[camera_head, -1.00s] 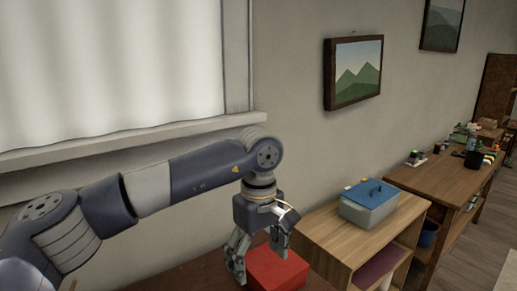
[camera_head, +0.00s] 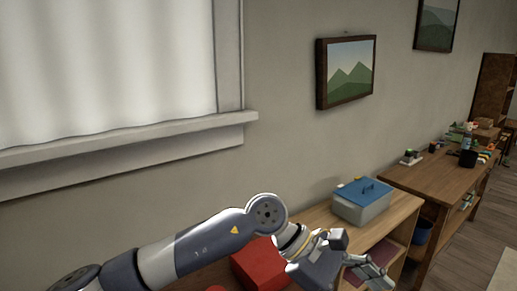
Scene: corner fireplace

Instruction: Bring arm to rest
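My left arm (camera_head: 205,243) comes in from the lower left and reaches across to the right. Its gripper (camera_head: 378,265) is at the bottom, right of the middle, with its fingers pointing right and slightly down. It looks open, and I see nothing held in it. It shows in front of the light wood shelf unit (camera_head: 315,220). I cannot tell how far it is from the shelf. My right arm and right gripper are out of view.
A red box (camera_head: 258,262) is partly hidden behind my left arm. A grey box with a blue lid (camera_head: 362,200) stands on the shelf unit. Further back, a wooden table (camera_head: 440,175) carries several small items. A window sill (camera_head: 120,150) and framed picture (camera_head: 346,70) are on the wall.

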